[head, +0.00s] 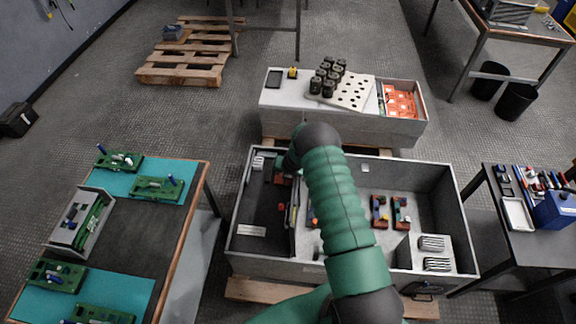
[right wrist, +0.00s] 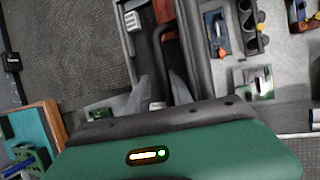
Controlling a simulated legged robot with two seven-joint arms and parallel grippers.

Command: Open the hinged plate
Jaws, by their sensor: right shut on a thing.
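The hinged plate (right wrist: 198,45) shows in the right wrist view as a long dark slab seen nearly edge-on, with a black bar handle (right wrist: 164,40) on its left side. In the head view the plate (head: 293,205) stands steeply inside the open grey cabinet, left of its middle. My right gripper (right wrist: 160,92) reaches the handle with its grey fingers and is shut on it; the exact contact is partly hidden by the gripper body. In the head view my green right arm covers the plate's surroundings and much of the gripper. My left gripper is in neither view.
The cabinet (head: 455,215) has raised walls around the plate and holds coloured components (head: 379,212) on the right. A second grey box (head: 340,124) stands behind it. A workbench (head: 150,235) with green boards is at left, a black table (head: 508,238) at right.

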